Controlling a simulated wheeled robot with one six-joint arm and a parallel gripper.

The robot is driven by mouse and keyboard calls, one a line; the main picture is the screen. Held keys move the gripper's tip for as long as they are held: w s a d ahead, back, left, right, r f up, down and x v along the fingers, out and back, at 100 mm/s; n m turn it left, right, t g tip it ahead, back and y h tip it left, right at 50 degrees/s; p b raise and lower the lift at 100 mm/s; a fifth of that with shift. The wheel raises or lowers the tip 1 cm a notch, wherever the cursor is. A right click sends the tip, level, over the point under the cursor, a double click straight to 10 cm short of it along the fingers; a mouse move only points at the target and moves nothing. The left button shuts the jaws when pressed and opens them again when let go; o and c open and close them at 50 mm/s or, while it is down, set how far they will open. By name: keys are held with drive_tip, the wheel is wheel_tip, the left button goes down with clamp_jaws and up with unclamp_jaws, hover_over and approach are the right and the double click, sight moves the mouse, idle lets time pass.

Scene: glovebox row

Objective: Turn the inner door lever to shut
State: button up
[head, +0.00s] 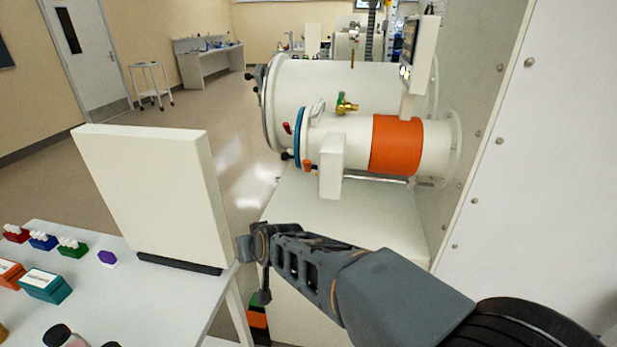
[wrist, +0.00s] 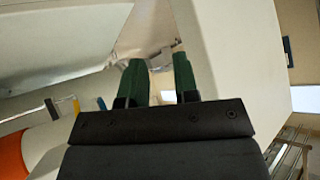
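A small white antechamber cylinder (head: 350,138) with a blue ring (head: 299,138) at its left end shows in the head view. A red lever (head: 287,128) and an orange-red handle (head: 308,165) sit by that ring. A brass and green valve (head: 346,104) stands on top. I cannot tell which of these is the inner door lever. My gripper (head: 258,252) is low and in front of the cylinder, apart from it. In the wrist view my gripper's two green fingers (wrist: 159,68) are spread with a gap. A small grey fitting (wrist: 165,58) shows beyond them; no object is clearly held.
A white upright panel (head: 150,185) stands on the left table near my gripper. Coloured boxes (head: 45,285) lie on that table. A white block (head: 331,165) sticks out before the cylinder. A grey riveted wall (head: 520,150) bounds the right. Floor behind is open.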

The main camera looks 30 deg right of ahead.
drive_tip(key=w+d+r+m+h, duration=0.1)
drive_tip(key=w+d+m+h, duration=0.2)
drive_tip(key=d, duration=0.6)
drive_tip(key=w+d+r+m+t+h+p, duration=0.1)
drive_tip(key=w+d+m+h, duration=0.2)
drive_tip(key=d, duration=0.6)
drive_tip(key=w+d+r+m+t+h+p, duration=0.1)
drive_tip(key=w+d+m+h, duration=0.2)
drive_tip(key=w+d+h, duration=0.3)
drive_tip(key=shift+w+d+m+h, duration=0.2)
drive_tip(key=shift+d+h, duration=0.4)
drive_tip(key=shift+d, duration=0.15)
drive_tip(key=shift+w+d+m+h, duration=0.2)
drive_tip(key=shift+d+h, duration=0.4)
drive_tip(key=shift+d, duration=0.15)
clamp_jaws()
